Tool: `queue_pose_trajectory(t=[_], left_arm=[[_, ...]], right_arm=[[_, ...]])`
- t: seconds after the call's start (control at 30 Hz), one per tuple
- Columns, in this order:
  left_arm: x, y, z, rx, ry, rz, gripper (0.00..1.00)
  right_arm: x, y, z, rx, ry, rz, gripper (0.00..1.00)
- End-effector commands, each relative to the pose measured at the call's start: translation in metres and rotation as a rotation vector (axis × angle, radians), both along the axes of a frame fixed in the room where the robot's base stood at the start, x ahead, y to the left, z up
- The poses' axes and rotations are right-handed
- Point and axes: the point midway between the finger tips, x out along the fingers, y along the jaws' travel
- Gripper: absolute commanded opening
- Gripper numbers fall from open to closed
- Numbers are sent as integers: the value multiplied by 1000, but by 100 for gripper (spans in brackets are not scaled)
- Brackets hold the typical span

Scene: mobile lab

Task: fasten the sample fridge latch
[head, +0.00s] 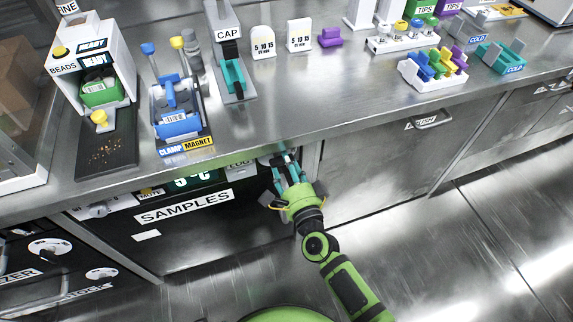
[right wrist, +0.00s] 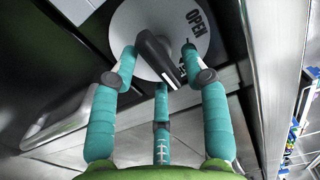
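The sample fridge (head: 205,235) is a dark door under the counter with a SAMPLES label. Its latch, a dark lever (right wrist: 158,58) on a white round plate (right wrist: 198,48), fills the top of the right wrist view. The plate reads OPEN near its upper right; other lettering is partly hidden by a finger. In the head view my right gripper (head: 284,163) is at the fridge's upper right corner and mostly hides the latch. Its teal fingers (right wrist: 160,60) are spread around the lever, one on each side and one below. Contact is unclear. My left gripper is out of view.
The steel counter (head: 310,110) overhangs just above my right gripper. It carries a clamp magnet stand (head: 175,115), a CAP device (head: 232,70) and a bead dispenser (head: 95,60). A steel door (head: 375,160) lies to the right. The floor (head: 460,250) in front is clear.

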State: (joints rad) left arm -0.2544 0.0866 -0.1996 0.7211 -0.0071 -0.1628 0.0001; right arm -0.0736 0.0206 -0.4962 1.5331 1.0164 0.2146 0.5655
Motion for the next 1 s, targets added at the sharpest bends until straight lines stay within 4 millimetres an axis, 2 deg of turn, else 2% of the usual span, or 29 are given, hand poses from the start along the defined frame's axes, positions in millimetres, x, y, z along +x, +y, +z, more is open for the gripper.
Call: queue_pose_trajectory(t=[0.27,0.37,0.7,0.8,1.0], left_arm=[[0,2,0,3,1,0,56],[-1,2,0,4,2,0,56],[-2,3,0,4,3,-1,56],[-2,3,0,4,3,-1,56],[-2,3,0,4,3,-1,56]], right_arm=[[-6,-2,-1,-3,0,0,46],[-19,-6,-1,-3,1,0,46],[-87,-28,-1,-3,2,1,46],[-101,-33,-1,-3,1,1,46],[-114,-37,0,-1,-1,0,46]])
